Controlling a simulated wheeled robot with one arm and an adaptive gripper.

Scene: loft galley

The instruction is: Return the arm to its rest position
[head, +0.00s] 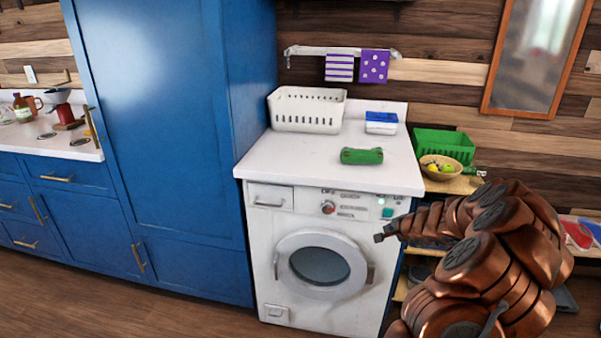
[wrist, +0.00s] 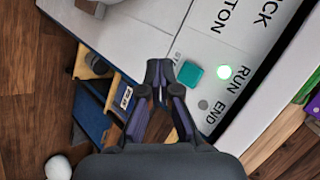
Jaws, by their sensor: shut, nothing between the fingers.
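My copper-coloured arm reaches in from the lower right of the head view. My gripper (head: 379,238) is at its left end, in front of the washing machine's upper right front. In the wrist view my gripper (wrist: 160,98) has its fingertips together with nothing between them. It is close to the control panel of the washing machine (head: 258,240), near a teal button (wrist: 190,73) and a lit green light (wrist: 224,72). I cannot tell whether the fingertips touch the panel. The machine's round door (head: 320,265) looks shut.
On the machine top are a white basket (head: 307,109), a blue and white box (head: 381,122) and a green object (head: 361,156). A shelf at right holds a green crate (head: 443,145) and a fruit bowl (head: 447,169). A blue cabinet (head: 165,150) stands left. The floor (head: 120,310) before it is clear.

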